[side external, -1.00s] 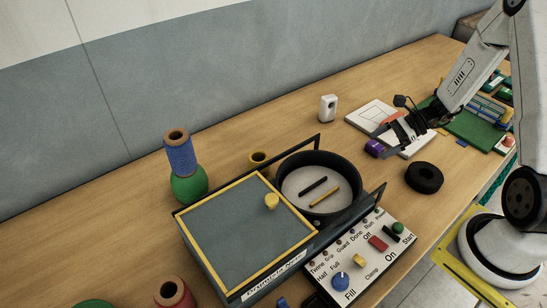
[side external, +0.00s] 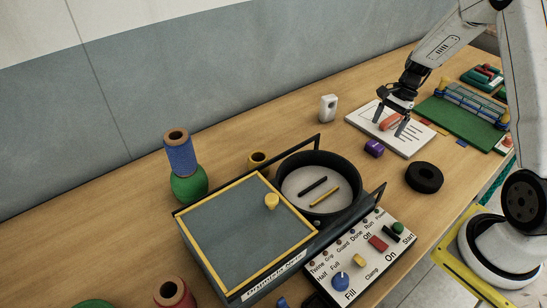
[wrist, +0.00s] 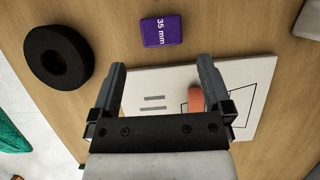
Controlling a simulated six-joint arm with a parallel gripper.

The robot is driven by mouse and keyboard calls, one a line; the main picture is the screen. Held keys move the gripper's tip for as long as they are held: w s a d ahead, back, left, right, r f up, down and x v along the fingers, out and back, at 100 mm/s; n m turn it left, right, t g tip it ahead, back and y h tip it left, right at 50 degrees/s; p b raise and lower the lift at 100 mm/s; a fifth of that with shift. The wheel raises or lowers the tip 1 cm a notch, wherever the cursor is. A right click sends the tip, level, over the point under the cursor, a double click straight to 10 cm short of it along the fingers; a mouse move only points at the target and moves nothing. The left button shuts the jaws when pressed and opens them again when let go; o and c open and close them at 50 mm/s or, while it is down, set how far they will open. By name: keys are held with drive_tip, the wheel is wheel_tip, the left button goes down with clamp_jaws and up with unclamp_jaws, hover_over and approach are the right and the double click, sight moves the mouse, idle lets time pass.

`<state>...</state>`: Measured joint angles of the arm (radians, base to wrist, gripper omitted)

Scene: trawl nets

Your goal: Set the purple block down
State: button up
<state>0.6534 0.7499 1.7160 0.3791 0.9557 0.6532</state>
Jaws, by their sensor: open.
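The purple block (side external: 374,148) rests on the wooden table beside the near left edge of the white sheet. In the wrist view the purple block (wrist: 162,30) lies beyond my fingertips, with "35 mm" printed on its side. My gripper (side external: 389,127) is open over the white sheet, apart from the purple block. In the wrist view the fingers of my gripper (wrist: 160,72) are spread with nothing held between them. An orange-red piece (wrist: 194,106) lies on the sheet close to the right finger.
The white printed sheet (side external: 411,142) lies under my gripper. A black ring (side external: 424,178) sits right of the purple block. A white device (side external: 328,108) stands to the left. A green board (side external: 462,122) is at right. A black round pan (side external: 347,165) is nearer the camera.

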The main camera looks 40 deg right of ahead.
sight(376, 145)
drive_tip(key=shift+x, duration=3.85)
drive_tip(key=shift+w+a, duration=0.1)
drive_tip(key=c, duration=1.3)
drive_tip(key=shift+r, duration=0.1)
drive_tip(key=shift+r, duration=0.1)
drive_tip(key=shift+r, duration=0.8)
drive_tip(key=s+a+r, duration=0.5)
drive_tip(key=s+r, duration=0.6)
drive_tip(key=s, duration=0.2)
